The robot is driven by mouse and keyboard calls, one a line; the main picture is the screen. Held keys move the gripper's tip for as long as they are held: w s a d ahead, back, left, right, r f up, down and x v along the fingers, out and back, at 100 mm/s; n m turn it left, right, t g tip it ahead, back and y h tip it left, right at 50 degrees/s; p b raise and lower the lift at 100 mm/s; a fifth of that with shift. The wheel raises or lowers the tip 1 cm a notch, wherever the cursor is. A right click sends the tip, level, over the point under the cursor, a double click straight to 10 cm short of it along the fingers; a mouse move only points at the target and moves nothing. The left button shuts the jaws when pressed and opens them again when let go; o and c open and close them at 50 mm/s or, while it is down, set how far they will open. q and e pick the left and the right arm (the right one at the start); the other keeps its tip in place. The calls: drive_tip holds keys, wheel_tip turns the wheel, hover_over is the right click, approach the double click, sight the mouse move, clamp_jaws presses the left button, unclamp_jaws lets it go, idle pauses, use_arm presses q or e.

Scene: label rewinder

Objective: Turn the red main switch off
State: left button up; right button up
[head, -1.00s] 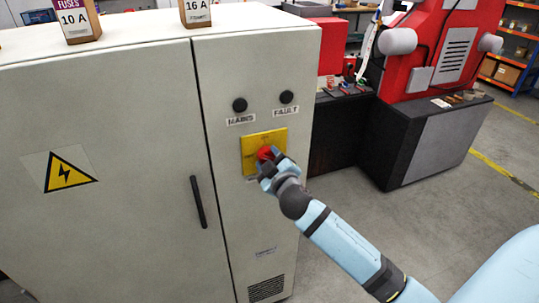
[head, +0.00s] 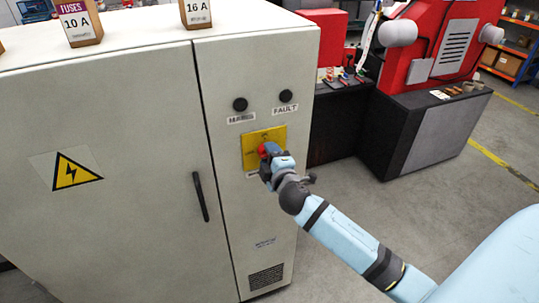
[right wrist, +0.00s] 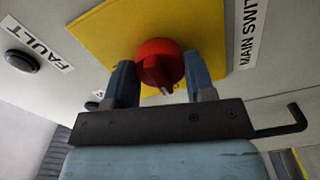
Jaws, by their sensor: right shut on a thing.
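The red main switch (head: 263,150) is a round knob with a raised grip on a yellow plate (head: 250,141), on the narrow right door of the grey cabinet. My right gripper (head: 270,155) is at the knob. In the right wrist view the red knob (right wrist: 158,62) sits between the two blue fingers of my right gripper (right wrist: 157,84), which is shut on it. The yellow plate and the "MAIN SWITCH" label look turned sideways there. The gripper partly hides the knob and the label below it in the head view. My left gripper is not in view.
The cabinet (head: 110,125) has a black door handle (head: 200,197) left of the switch. Black "MAINS" (head: 240,104) and "FAULT" (head: 286,96) indicators sit above the plate. Fuse boxes (head: 78,22) stand on top. A red machine (head: 430,50) is behind at right; open floor lies in front of it.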

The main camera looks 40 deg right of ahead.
idle(0.4)
drive_tip(key=o, duration=0.9)
drive_tip(key=b+v, duration=0.3)
drive_tip(key=v, duration=1.1)
drive_tip(key=shift+d, duration=0.1)
drive_tip(key=shift+w+f, duration=0.1)
